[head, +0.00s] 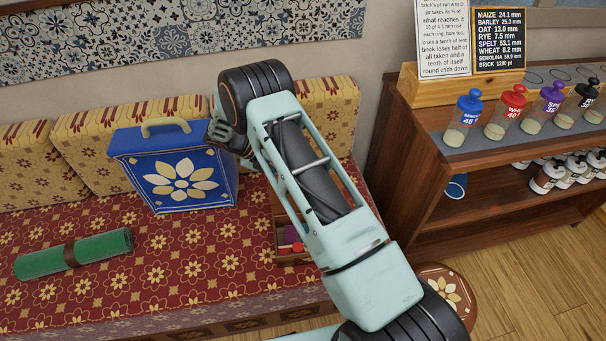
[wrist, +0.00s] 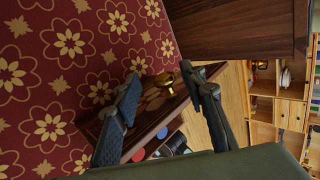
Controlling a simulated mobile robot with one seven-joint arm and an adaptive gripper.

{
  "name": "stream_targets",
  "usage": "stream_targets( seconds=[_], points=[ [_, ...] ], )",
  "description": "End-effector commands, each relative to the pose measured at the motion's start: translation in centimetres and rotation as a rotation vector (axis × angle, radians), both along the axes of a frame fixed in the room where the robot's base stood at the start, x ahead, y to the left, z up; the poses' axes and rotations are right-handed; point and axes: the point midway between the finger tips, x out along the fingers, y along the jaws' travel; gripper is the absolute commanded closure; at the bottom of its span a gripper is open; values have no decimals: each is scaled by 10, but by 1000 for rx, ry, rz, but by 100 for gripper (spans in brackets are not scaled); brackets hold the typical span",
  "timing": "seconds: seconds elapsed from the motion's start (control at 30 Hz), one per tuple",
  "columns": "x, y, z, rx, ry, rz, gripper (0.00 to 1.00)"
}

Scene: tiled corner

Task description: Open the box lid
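A blue box (head: 175,178) with a cream flower stands upright on the patterned bench in the head view. Its blue lid (head: 150,137) looks shut and carries a tan handle (head: 166,126). My gripper (head: 219,133) is by the box's upper right side in that view; whether it touches is unclear. In the wrist view my gripper (wrist: 162,72) is open, with no object held between its fingers. A brass knob (wrist: 166,82) shows beyond and between the fingertips. The blue box does not show in the wrist view.
A green roll (head: 100,247) lies on the bench. A shelf unit (head: 420,150) with bottles stands right. My arm hides part of the bench.

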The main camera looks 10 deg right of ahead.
Motion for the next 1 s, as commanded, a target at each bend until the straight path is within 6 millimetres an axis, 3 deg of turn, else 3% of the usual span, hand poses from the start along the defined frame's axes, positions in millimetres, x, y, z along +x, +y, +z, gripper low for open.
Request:
stream_targets(
  seconds=[0.2, 0.4, 1.0],
  points=[
    [0, 35, 33, 2, -1, 2, 62],
    [-1, 54, 52, 2, 1, 1, 62],
    [-1, 59, 58, 2, 1, 0, 62]
  ],
)
